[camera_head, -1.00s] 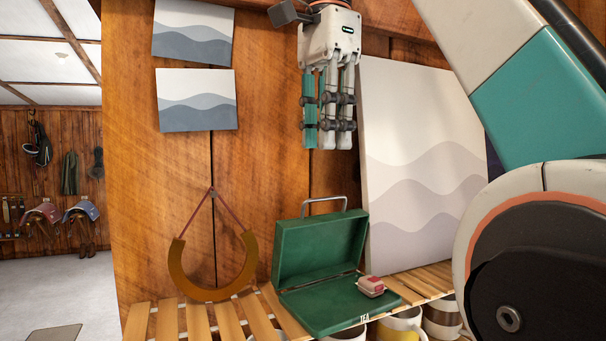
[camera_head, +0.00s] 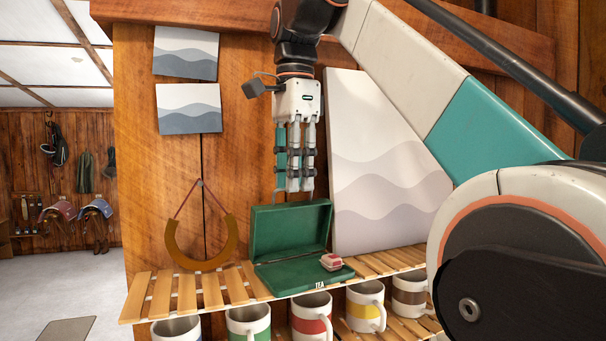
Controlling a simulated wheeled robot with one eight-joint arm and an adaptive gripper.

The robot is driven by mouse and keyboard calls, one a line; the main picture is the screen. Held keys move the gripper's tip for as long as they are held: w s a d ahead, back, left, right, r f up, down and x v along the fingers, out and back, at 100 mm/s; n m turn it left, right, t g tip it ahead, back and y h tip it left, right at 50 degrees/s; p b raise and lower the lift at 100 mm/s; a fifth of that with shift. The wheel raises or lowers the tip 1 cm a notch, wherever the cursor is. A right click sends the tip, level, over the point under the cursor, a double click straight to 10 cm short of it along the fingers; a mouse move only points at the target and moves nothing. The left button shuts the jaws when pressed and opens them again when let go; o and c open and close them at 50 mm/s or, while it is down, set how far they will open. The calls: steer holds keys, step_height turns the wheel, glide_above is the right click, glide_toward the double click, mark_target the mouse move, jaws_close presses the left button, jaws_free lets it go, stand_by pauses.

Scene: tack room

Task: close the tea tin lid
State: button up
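The green tea tin (camera_head: 290,232) stands open on the slatted shelf, marked TEA on its front edge. One half is raised upright at the back, and the other half (camera_head: 290,277) lies flat in front. My gripper (camera_head: 294,188) points down just above the top edge of the raised half, with its fingertips overlapping the place of the handle. The fingers look close together and nothing shows held between them. I cannot tell whether they touch the tin or are in front of or behind it.
A small red and white box (camera_head: 331,262) sits at the right of the flat half. A wave-pattern panel (camera_head: 385,165) leans behind right. A brown horseshoe-shaped hanging (camera_head: 176,252) is at left. Several mugs (camera_head: 312,318) stand below the slatted shelf (camera_head: 187,290).

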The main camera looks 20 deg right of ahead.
steer(key=shift+w, duration=0.1)
steer(key=shift+c, duration=0.2)
steer(key=c, duration=0.4)
jaws_close()
steer(key=shift+o, duration=2.2)
jaws_free()
steer(key=shift+s, duration=0.2)
